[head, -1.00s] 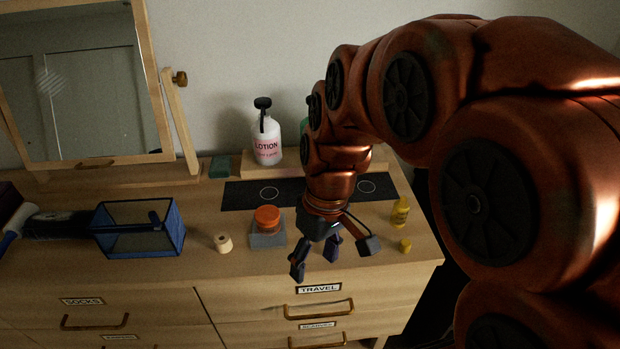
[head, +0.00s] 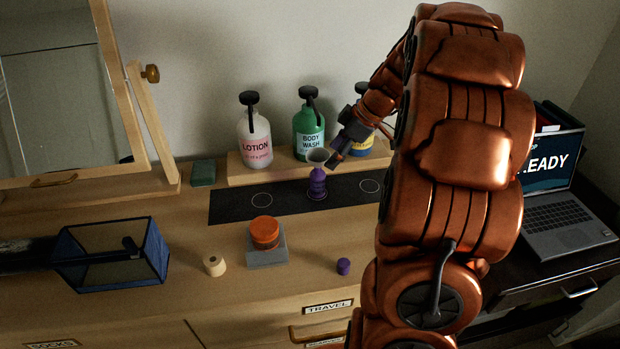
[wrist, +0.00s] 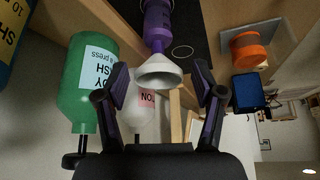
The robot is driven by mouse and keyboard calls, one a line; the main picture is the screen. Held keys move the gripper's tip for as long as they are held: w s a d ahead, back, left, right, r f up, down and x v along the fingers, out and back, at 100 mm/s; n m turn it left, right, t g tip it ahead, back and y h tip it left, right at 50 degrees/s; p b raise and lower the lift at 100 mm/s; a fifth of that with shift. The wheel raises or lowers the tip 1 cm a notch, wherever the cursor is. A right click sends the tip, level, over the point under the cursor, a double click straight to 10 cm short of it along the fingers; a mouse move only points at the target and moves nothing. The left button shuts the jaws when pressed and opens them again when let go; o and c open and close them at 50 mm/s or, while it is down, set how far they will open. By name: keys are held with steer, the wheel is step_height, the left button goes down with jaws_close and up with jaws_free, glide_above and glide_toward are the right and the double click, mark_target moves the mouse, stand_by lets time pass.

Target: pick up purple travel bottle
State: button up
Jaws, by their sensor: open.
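The purple travel bottle (head: 317,186) stands upright on the dark mat, with a pale funnel (head: 317,157) in its mouth. In the wrist view the bottle (wrist: 158,24) is at the top centre, and the funnel (wrist: 160,71) shows between and just beyond the fingertips. My gripper (head: 338,152) is at funnel height, close to the funnel's right side. In the wrist view my gripper (wrist: 160,92) is open with nothing gripped. Whether a finger touches the funnel I cannot tell. A small purple cap (head: 343,266) lies on the dresser in front.
Behind, on a raised shelf (head: 240,174), stand a lotion bottle (head: 255,145), a green body wash bottle (head: 308,137) and a partly hidden blue-yellow bottle (head: 361,143). An orange jar (head: 264,231) on a grey block (head: 267,254) stands front left. A laptop (head: 565,220) is far right.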

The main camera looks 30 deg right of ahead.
mark_target(318, 169)
steer(key=shift+w+f, duration=0.1)
steer(key=shift+w, duration=0.25)
steer(key=shift+p+x, duration=1.05)
steer(key=shift+x, duration=2.7)
steer(key=c, duration=1.2)
